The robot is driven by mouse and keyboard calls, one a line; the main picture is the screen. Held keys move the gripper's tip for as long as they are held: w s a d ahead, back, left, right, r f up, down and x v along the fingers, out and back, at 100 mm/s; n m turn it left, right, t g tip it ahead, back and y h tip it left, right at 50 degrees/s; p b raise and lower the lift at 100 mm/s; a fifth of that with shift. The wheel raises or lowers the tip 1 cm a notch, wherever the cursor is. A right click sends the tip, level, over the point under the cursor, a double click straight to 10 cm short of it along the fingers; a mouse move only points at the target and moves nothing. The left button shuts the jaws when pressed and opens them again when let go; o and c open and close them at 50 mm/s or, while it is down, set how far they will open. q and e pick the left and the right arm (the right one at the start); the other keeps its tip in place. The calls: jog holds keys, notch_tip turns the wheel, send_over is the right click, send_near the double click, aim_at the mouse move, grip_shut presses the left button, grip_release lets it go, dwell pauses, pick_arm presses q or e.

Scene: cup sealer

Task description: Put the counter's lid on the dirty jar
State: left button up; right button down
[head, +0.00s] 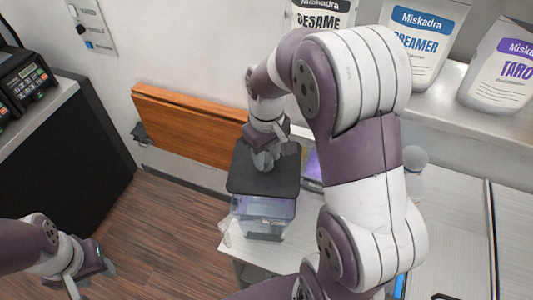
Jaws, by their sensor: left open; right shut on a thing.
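The dark grey lid (262,184) is over the top of a clear jar (264,217) with purple inside, at the counter's left end. I cannot tell whether the lid rests on the rim or is just above it. My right gripper (267,158) is shut on the top of the lid, and its fingertips are partly hidden. The lid hides the jar's mouth. My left gripper (80,278) is open and empty at the lower left, over the wooden floor and away from the jar.
A second purple container (312,168) stands behind the jar, mostly hidden by my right arm. Powder bags (423,35) stand on the shelf (440,92) at the back. A brown folded board (185,122) is on the wall. The pale counter (450,225) has bare room at right.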

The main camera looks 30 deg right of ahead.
aim_at(266, 172)
jog(key=shift+w+d+f, duration=0.15)
jog(key=shift+w+d, duration=0.1)
jog(key=shift+w, duration=0.15)
jog(key=s+a+b, duration=0.1)
jog(key=s+b, duration=0.1)
jog(key=s+a+f+b, duration=0.1)
jog(key=s, duration=0.1)
jog(key=shift+s+a+f, duration=0.1)
jog(key=shift+a, duration=0.25)
jog(key=w+f, duration=0.1)
jog(key=d+f+b, duration=0.1)
jog(key=w+f, duration=0.1)
jog(key=shift+w+d+f+b, duration=0.3)
jog(key=shift+d+f+b, duration=0.05)
jog(key=shift+b, duration=0.05)
jog(key=shift+s+a+r, duration=0.4)
jog(key=shift+s+a, duration=0.15)
jog(key=shift+s, duration=0.2)
jog(key=shift+w+d+f, duration=0.25)
jog(key=shift+w+d, duration=0.15)
jog(key=shift+w, duration=0.15)
jog(key=shift+s+a+r, duration=0.1)
jog(key=shift+s+a, duration=0.05)
jog(key=shift+s, duration=0.1)
pick_arm(q)
jog(key=f, duration=0.1)
jog(key=s+f, duration=0.1)
jog(key=s+a+f, duration=0.1)
jog(key=f, duration=0.1)
jog(key=shift+a, duration=0.1)
